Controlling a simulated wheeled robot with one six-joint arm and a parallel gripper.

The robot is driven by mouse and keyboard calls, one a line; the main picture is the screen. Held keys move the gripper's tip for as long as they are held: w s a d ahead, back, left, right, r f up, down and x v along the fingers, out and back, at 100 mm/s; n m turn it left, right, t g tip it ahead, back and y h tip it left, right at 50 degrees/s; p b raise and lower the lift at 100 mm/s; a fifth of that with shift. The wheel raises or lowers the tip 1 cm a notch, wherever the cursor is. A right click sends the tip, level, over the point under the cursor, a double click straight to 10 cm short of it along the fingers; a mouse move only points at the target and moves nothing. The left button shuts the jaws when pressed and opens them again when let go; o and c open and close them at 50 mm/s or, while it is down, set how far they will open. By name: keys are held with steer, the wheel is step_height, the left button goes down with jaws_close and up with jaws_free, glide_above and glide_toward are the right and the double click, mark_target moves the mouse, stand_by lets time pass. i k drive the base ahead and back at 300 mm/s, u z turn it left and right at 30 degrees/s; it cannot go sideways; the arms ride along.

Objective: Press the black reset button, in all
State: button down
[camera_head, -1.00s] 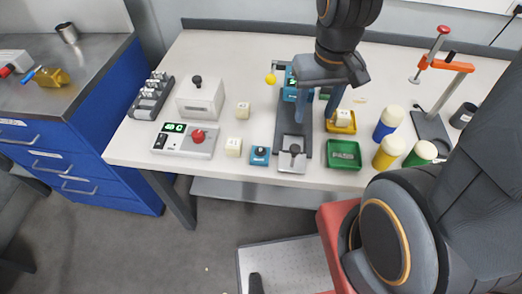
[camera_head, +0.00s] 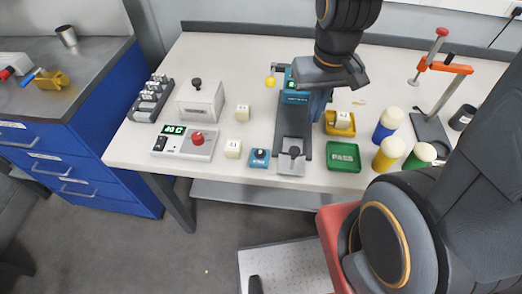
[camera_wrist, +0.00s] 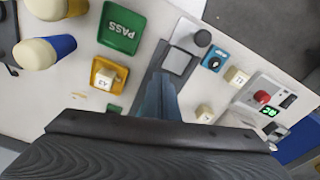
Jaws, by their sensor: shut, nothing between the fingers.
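A pale control panel (camera_head: 180,149) on the bench's left part carries a red button (camera_head: 197,138), a green lit display (camera_head: 175,130) and a black rectangular part (camera_head: 159,143). No reset label is readable. The panel is at the right in the wrist view, with its red button (camera_wrist: 262,97) and black part (camera_wrist: 289,101). A small blue box with a dark round top (camera_head: 260,156) sits at the front edge. My gripper (camera_head: 320,113) is shut and empty, over the bench beside the teal device (camera_head: 291,96).
A white box with a black knob (camera_head: 199,101) stands behind the panel. Pale cubes (camera_head: 233,149) lie between the panel and the teal device's dark track. A green PASS tray (camera_head: 344,156), a yellow tray (camera_head: 331,129) and bottles (camera_head: 388,153) stand right.

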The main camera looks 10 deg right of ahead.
mark_target(260, 152)
steer(key=k, duration=0.5)
steer(key=z, duration=2.5)
steer(key=k, duration=1.05)
steer(key=u, duration=1.95)
